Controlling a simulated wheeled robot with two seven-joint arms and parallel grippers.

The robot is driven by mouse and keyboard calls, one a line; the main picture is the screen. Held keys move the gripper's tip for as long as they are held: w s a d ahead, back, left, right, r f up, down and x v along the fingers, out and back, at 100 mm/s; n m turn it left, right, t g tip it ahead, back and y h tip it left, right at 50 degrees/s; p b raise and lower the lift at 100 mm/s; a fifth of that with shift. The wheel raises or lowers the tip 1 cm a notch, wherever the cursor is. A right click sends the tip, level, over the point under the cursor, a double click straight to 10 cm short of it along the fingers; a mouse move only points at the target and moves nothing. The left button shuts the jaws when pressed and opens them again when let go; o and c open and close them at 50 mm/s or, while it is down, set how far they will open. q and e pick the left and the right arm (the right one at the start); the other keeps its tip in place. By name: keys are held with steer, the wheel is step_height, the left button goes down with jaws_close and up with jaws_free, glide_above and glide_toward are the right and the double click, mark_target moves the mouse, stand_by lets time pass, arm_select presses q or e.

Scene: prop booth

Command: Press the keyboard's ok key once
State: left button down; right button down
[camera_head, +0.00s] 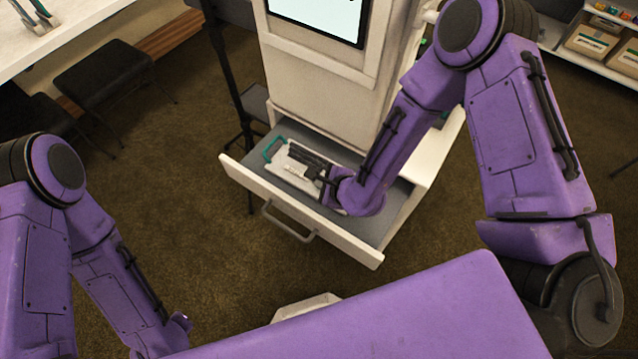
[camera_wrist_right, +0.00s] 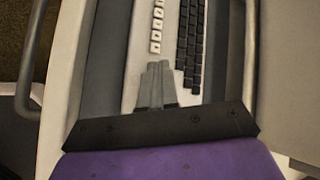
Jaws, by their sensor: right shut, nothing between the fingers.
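The keyboard (camera_head: 285,167) is a pale panel lying in an open drawer (camera_head: 237,172). In the right wrist view, the keyboard (camera_wrist_right: 133,72) shows a column of white keys (camera_wrist_right: 156,34) and a block of black keys (camera_wrist_right: 190,35) to its right. I cannot read which key is ok. My right gripper (camera_head: 293,149) is shut and empty over the keyboard. In the right wrist view, its fingertips (camera_wrist_right: 158,66) are just below the lowest visible white keys; I cannot tell whether they touch the surface. My left gripper is out of view.
The drawer belongs to a white cabinet (camera_head: 330,85) with a screen (camera_head: 320,15) above. A grey drawer handle (camera_head: 288,222) is at the front. A teal part (camera_head: 271,148) is at the keyboard's far left end.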

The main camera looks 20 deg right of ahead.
steer(key=shift+f, duration=0.35)
stand_by(0.5)
steer(key=shift+r+p, duration=0.45)
steer(key=shift+r, duration=0.35)
step_height(320, 180, up, 5)
steer(key=p, duration=0.4)
steer(key=shift+p, duration=0.3)
steer(key=shift+f, duration=0.1)
